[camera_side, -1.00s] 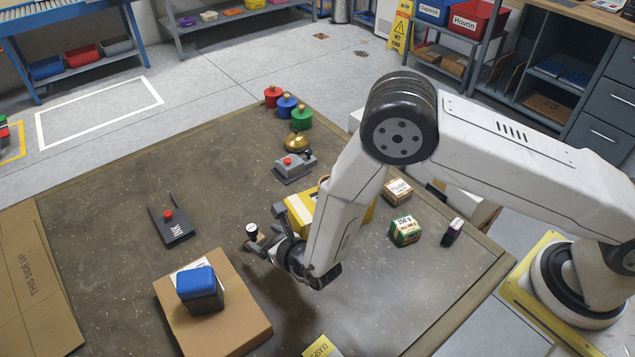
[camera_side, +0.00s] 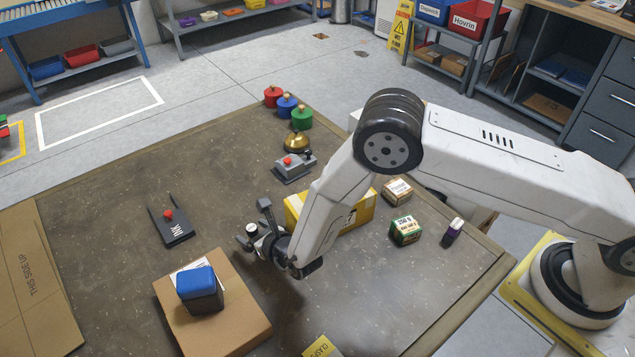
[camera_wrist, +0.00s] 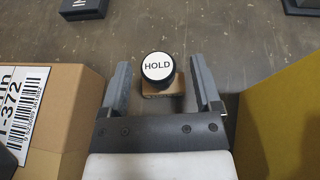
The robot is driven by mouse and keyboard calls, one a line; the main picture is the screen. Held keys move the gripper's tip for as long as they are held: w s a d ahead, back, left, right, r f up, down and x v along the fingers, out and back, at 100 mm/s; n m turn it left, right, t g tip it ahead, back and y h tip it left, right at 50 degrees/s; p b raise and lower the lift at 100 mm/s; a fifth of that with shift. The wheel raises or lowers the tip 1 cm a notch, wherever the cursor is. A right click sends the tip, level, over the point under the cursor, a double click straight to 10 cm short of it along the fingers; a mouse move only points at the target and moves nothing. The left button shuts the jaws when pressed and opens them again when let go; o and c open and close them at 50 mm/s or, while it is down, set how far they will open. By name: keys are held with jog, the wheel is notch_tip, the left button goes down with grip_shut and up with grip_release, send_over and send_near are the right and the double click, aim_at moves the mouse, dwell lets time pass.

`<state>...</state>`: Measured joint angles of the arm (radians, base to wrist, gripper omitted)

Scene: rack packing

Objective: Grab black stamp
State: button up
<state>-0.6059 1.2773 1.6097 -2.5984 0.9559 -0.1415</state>
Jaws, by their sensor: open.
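The black stamp (camera_wrist: 157,66) has a round black head with a white top reading HOLD, above a brown base. In the side view its white top (camera_side: 251,228) shows just left of my gripper (camera_side: 256,224), which partly hides it. In the wrist view my gripper (camera_wrist: 158,64) is open, with one grey finger on each side of the stamp. A gap shows between the stamp and each finger. I cannot tell how far the fingertips are above the stamp's base.
A cardboard box (camera_side: 235,322) carrying a blue-topped block (camera_side: 200,289) stands to the left. A yellow box (camera_side: 360,212) stands close on the right. Bare mat lies between the ink pad and the stamp.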

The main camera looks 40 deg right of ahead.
jog(key=shift+x, duration=1.35)
jog(key=shift+c, duration=0.2)
grip_shut()
